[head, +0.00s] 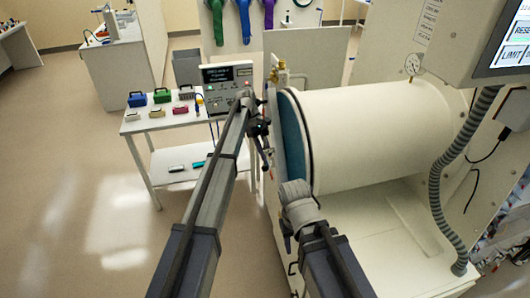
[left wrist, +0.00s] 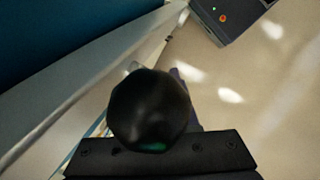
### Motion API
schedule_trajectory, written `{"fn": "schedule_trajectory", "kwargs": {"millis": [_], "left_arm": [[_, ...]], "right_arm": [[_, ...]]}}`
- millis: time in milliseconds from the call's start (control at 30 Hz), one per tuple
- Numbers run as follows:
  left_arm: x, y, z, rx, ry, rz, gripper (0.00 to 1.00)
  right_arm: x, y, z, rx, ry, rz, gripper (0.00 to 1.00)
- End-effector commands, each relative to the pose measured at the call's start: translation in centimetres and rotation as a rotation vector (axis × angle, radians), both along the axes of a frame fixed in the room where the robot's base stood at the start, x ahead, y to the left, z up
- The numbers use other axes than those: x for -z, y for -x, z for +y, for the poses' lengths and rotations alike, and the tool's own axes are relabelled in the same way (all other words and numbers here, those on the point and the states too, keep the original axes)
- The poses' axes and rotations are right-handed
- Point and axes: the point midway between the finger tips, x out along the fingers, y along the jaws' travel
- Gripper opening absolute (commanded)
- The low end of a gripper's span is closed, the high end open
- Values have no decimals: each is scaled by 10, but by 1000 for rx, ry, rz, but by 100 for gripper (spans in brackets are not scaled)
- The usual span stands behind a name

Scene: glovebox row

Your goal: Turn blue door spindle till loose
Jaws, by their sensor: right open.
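The blue door (head: 291,135) is the round teal face on the left end of the white cylinder chamber, seen nearly edge-on; its blue surface fills the top left of the left wrist view (left wrist: 60,35). My left gripper (head: 262,132) is at the door's outer side. In the left wrist view a black round knob (left wrist: 150,110) sits close before the dark gripper body and hides the fingers. I cannot tell whether they grip it. The spindle is not clearly visible in the head view. My right gripper (head: 287,238) is open, low in front of the chamber, away from the door.
The white chamber (head: 380,130) runs right from the door. A side table (head: 150,126) at left holds several coloured cases and a grey instrument box (head: 228,90). A grey hose (head: 440,180) hangs at right. The floor at left is clear.

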Motion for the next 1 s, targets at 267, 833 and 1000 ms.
{"fn": "schedule_trajectory", "kwargs": {"millis": [267, 833, 1000], "left_arm": [[-10, -2, 3, 0, 0, 0, 28], [-71, -19, 25, 0, 0, 0, 28], [-71, -19, 26, 0, 0, 0, 28]], "right_arm": [[-10, 0, 0, -1, 0, 0, 50], [-71, 1, 0, 3, 0, 3, 50], [-71, 1, 0, 5, 0, 3, 50]]}}
